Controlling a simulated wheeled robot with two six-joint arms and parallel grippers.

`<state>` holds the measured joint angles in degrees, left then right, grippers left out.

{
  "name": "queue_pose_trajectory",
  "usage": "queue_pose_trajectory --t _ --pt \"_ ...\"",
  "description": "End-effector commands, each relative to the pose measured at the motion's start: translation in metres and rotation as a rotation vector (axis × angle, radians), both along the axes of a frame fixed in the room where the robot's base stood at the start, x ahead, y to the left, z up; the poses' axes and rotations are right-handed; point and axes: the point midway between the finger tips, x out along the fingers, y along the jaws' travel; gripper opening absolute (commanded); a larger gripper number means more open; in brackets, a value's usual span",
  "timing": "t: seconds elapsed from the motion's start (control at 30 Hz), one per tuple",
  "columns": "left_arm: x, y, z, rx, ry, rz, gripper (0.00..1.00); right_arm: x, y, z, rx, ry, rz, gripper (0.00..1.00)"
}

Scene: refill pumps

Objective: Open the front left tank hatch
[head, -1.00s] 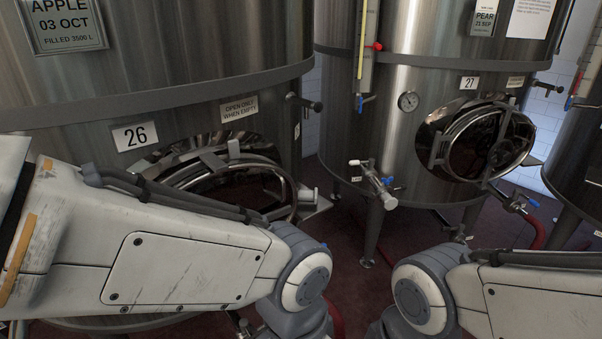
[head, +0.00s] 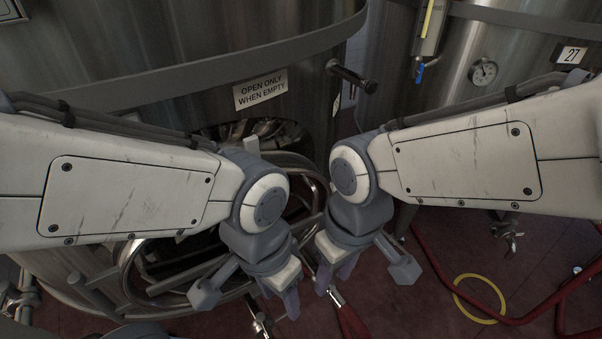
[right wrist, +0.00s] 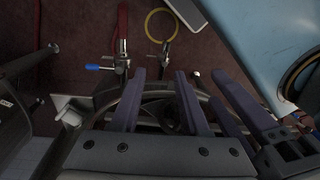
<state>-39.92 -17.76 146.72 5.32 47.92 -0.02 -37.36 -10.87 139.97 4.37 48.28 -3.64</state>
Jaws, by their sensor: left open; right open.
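The front left tank (head: 180,60) is steel and fills the left of the head view. Its oval hatch (head: 122,272) sits low on the wall, with a metal rim and crossbars; my left arm and gripper cover much of it. My left gripper (head: 291,306) is open, pointing down in front of the hatch's right part. My right gripper (head: 330,284) is open just right of it, near the rim's right end. The right wrist view shows the right gripper's fingers (right wrist: 160,76) over a curved metal rim. I cannot tell if either gripper touches the hatch.
A sign (head: 260,91) reads "OPEN ONLY WHEN EMPTY". Tank 27 (head: 520,55) with a gauge stands at the back right. Red hoses (head: 440,278) and a yellow ring (head: 480,318) lie on the dark red floor. A blue-handled valve (right wrist: 100,68) shows in the right wrist view.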

Motion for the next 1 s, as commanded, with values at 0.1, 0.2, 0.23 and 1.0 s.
queue_pose_trajectory --t 0.1,0.2,0.23,1.0 --pt "0.0 0.0 0.061 -0.001 -0.002 0.0 0.5 0.049 0.016 0.058 -0.025 0.001 0.039 0.45" --pt "0.0 0.0 0.093 -0.001 -0.002 0.001 0.5 0.088 0.027 0.082 -0.042 0.0 0.08 0.45" --pt "0.0 0.0 0.102 -0.001 -0.002 0.001 0.5 0.099 0.03 0.088 -0.046 0.0 0.092 0.45" --pt "0.0 0.0 0.16 -0.001 -0.001 -0.002 0.5 0.167 0.033 0.034 -0.077 0.003 0.159 0.45"
